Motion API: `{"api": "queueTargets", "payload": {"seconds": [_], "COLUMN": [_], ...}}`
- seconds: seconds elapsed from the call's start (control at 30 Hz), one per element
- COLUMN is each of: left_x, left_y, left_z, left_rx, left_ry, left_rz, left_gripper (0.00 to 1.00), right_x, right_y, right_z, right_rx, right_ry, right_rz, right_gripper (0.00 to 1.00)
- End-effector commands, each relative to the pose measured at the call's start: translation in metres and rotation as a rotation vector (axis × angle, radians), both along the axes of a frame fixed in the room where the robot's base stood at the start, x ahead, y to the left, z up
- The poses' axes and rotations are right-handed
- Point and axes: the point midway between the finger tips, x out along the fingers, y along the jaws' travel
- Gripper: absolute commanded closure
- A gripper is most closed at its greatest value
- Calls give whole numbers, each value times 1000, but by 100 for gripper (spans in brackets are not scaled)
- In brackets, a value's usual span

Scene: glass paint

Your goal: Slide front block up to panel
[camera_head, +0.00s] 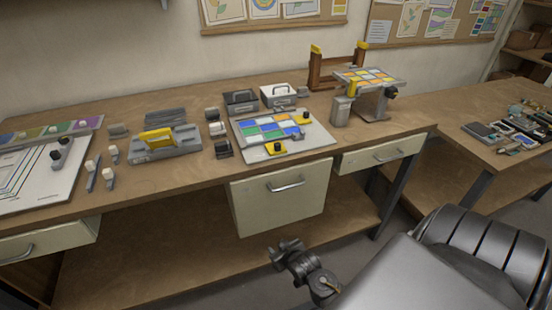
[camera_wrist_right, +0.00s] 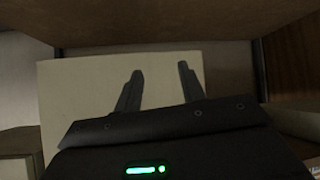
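The panel (camera_head: 262,127), a grid of blue, green, white and yellow panes, lies flat on a pale board (camera_head: 318,143) on the bench. A yellow block with a black knob (camera_head: 277,148) sits at the board's front edge, close to the panel's front side; I cannot tell whether they touch. Another dark-knobbed yellow block (camera_head: 304,117) is at the panel's right. My right gripper (camera_head: 283,246) is low in front of the bench, well away from both blocks. Its fingers (camera_wrist_right: 160,70) are apart and empty in the right wrist view. My left gripper is not in view.
A pale drawer front (camera_head: 283,195) lies below the bench edge, beyond my right gripper. A grey fixture with a yellow handle (camera_head: 157,140) and small dark blocks (camera_head: 223,149) stand left of the board. A raised stand (camera_head: 370,78) is at back right.

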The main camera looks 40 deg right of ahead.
Motion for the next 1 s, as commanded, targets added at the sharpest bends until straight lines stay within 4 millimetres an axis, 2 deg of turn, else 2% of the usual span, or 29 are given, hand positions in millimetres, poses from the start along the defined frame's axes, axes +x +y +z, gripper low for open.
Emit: {"api": "queueTargets", "payload": {"seconds": [0.03, 0.1, 0.2, 0.27, 0.3, 0.4, 0.5, 0.6, 0.83, 1.0], "left_x": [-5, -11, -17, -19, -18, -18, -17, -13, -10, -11], "left_y": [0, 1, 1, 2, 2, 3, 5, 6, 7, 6], "left_z": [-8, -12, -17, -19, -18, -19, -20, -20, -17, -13], "left_rx": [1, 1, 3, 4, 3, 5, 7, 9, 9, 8], "left_ry": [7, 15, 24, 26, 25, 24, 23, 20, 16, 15], "left_rz": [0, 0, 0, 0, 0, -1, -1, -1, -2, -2], "left_gripper": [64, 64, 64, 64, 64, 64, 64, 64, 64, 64], "right_x": [18, 31, 35, 34, 41, 47, 48, 48, 57, 85], "right_y": [-9, -21, -32, -37, -47, -65, -75, -79, -83, -92], "right_z": [44, 103, 170, 201, 223, 265, 292, 303, 305, 305], "right_rx": [-5, -11, -17, -19, -29, -45, -56, -61, -62, -63], "right_ry": [-92, -199, -317, -372, -440, -573, -656, -690, -693, -692], "right_rz": [-23, -52, -81, -95, -116, -155, -178, -187, -188, -187], "right_gripper": [60, 60, 60, 60, 60, 60, 60, 60, 60, 60]}}
